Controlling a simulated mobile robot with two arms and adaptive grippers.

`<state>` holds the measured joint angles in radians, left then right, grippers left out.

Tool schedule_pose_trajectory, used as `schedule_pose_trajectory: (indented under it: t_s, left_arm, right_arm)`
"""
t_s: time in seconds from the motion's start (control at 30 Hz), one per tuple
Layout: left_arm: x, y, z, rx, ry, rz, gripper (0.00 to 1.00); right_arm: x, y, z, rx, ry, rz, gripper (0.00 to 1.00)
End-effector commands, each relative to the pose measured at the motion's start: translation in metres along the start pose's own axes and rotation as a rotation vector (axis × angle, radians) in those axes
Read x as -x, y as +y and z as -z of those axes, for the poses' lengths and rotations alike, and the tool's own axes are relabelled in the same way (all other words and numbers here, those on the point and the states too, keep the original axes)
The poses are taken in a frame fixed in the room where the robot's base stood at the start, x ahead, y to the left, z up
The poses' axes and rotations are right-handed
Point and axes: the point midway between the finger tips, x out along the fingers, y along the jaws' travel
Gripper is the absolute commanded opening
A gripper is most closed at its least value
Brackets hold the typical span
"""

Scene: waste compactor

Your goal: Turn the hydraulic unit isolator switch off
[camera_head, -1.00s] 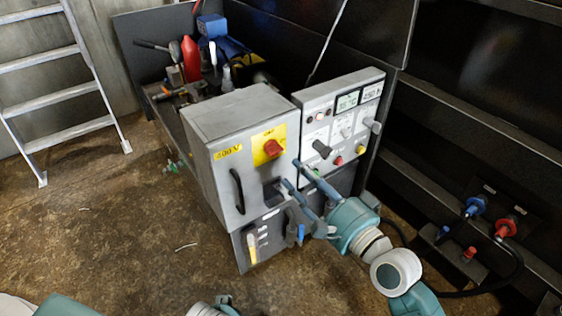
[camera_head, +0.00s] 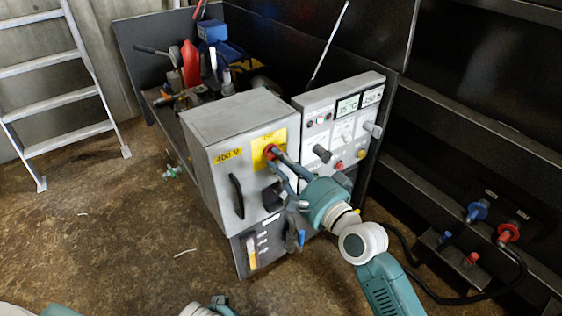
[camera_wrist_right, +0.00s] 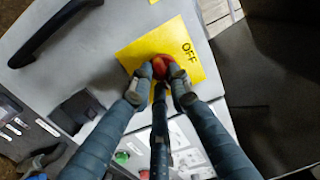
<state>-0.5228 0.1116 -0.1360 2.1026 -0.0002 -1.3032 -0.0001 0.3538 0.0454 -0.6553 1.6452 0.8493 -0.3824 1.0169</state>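The isolator switch is a red knob (camera_head: 272,152) on a yellow plate (camera_head: 259,158) on the front of a grey cabinet. The wrist view shows the red knob (camera_wrist_right: 163,67) and the word OFF on the yellow plate (camera_wrist_right: 134,52). My right gripper (camera_head: 271,158) is at the knob, its fingers drawn in around it. In the wrist view the fingertips of my right gripper (camera_wrist_right: 160,88) lie close on both sides, with a middle finger at its lower edge; they partly hide the knob, and its exact angle is unclear. My left gripper (camera_head: 218,303) shows only partly at the bottom edge.
A black handle (camera_head: 237,196) is left of the switch. A control panel (camera_head: 340,125) with displays and knobs adjoins the cabinet (camera_head: 215,120) at right. Red and blue hose connectors (camera_head: 492,222) are farther right.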

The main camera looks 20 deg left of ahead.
Motion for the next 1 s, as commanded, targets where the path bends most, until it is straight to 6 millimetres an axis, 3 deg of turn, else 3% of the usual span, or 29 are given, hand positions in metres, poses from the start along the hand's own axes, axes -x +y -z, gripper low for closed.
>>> schedule_pose_trajectory:
  t_s: [0.47, 1.0]
  left_arm:
    - [0.000, 0.000, 0.000, 0.000, 0.001, 0.000, 0.40]
    - [-0.012, 0.001, -0.005, -0.002, -0.007, -0.001, 0.40]
  right_arm:
    - [0.001, 0.001, 0.001, 0.064, 0.000, -0.002, 0.00]
    - [0.001, 0.001, 0.003, 0.512, -0.002, -0.004, 0.00]
